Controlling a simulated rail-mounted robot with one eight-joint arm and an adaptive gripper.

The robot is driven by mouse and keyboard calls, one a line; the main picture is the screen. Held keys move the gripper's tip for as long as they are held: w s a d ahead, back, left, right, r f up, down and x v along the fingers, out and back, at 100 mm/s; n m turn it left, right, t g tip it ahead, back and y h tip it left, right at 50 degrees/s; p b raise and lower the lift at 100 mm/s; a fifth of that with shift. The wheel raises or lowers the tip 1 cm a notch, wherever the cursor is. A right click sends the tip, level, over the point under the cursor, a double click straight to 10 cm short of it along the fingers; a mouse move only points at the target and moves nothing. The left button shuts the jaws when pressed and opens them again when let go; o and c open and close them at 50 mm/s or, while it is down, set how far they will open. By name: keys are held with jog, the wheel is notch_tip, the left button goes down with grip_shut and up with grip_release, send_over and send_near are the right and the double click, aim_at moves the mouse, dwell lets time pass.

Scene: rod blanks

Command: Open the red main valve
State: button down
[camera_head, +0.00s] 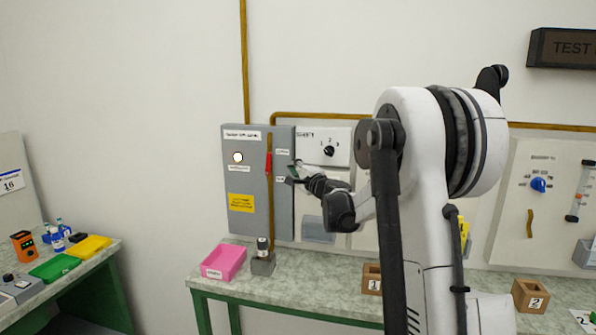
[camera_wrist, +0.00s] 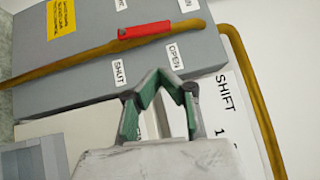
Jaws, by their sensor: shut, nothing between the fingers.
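The red main valve handle (camera_head: 268,163) is a small red bar on the front of a grey cabinet (camera_head: 240,180). It lies lengthwise along a brown vertical pipe (camera_head: 270,215). In the wrist view, the red handle (camera_wrist: 160,29) lies beyond my fingers, with an OPEN label (camera_wrist: 175,57) and a SHUT label (camera_wrist: 118,72) beside the pipe. My gripper (camera_head: 293,172) is just right of the handle in the head view, apart from it. In the wrist view, my gripper (camera_wrist: 160,76) has its fingertips together and holds nothing.
Below are a pink bin (camera_head: 223,262) and a small grey block with a cylinder (camera_head: 263,258) on the bench. A panel with a blue knob (camera_head: 538,184) is farther right.

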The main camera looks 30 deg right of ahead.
aim_at(268, 164)
jog(key=w+a+p, duration=0.1)
jog(key=w+a, duration=0.2)
jog(key=w, duration=0.3)
jog(key=shift+r, duration=0.4)
